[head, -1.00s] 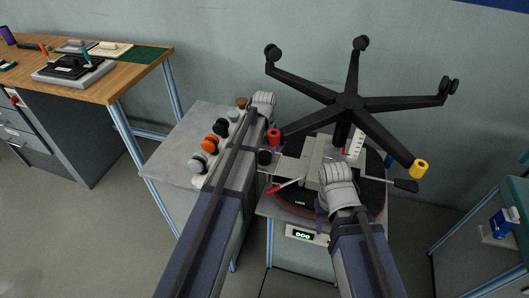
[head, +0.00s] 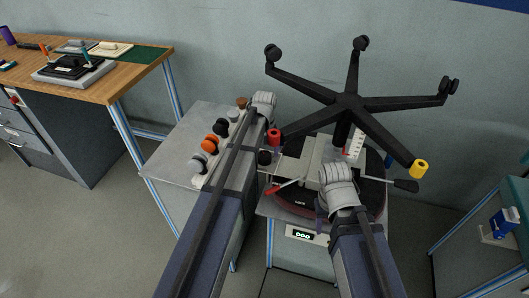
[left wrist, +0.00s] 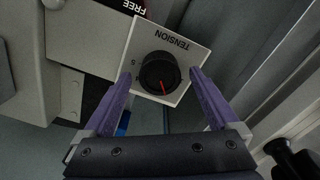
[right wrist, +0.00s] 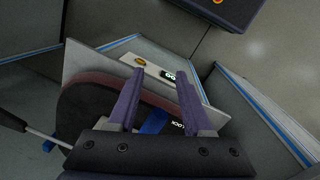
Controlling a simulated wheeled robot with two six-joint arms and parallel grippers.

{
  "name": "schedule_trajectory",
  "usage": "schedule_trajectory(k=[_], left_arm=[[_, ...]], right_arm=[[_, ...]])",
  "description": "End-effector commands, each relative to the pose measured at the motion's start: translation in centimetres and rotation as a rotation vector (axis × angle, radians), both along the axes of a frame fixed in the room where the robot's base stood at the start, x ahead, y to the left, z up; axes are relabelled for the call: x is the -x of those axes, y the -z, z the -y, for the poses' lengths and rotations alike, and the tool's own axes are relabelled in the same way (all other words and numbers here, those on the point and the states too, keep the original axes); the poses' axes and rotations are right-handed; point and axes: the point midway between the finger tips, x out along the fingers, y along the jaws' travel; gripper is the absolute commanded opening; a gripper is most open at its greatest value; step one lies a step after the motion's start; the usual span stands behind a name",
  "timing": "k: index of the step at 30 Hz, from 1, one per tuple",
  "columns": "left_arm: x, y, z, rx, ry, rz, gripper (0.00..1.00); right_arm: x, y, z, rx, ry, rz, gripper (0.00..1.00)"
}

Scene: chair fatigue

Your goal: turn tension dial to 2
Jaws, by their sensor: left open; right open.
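The tension dial (left wrist: 157,72) is a round black knob with a red pointer line, on a pale plate (left wrist: 184,46) marked TENSION, which reads upside down in the left wrist view. The red line points down and slightly right in that picture. The plate's scale is mostly hidden; one digit that looks like 5 shows left of the knob. My left gripper (left wrist: 160,76) is open, its fingertips on either side of the dial; I cannot tell whether they touch it. In the head view my left wrist hides the dial. My right gripper (right wrist: 159,80) is open and empty.
The upturned black chair base (head: 347,102) with casters rises behind my grippers. A red-handled lever (head: 281,189) and a display (head: 303,235) are near my right gripper. A grey cabinet (head: 180,150) with a rack of casters is at left. A wooden bench (head: 130,68) stands further left.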

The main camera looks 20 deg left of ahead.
Motion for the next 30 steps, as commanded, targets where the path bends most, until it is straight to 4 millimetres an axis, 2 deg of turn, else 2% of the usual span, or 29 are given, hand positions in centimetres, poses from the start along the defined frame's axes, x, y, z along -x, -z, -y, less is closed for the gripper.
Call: schedule_trajectory(k=[6, 11, 24, 30], left_arm=[[0.0, -0.1, 0.0, 0.000, 0.000, 0.000, 0.94], [0.0, -1.0, 0.0, 0.000, 0.000, 0.000, 0.94], [0.0, -6.6, 0.0, 0.000, 0.000, 0.000, 0.94], [0.0, -7.9, 0.0, 0.000, 0.000, 0.000, 0.94]], right_arm=[[0.0, -0.2, 0.0, 0.000, 0.000, 0.000, 0.50], [0.0, -1.0, 0.0, 0.000, 0.000, 0.000, 0.50], [0.0, -6.6, 0.0, 0.000, 0.001, 0.000, 0.50], [0.0, -7.9, 0.0, 0.000, 0.001, 0.000, 0.50]])
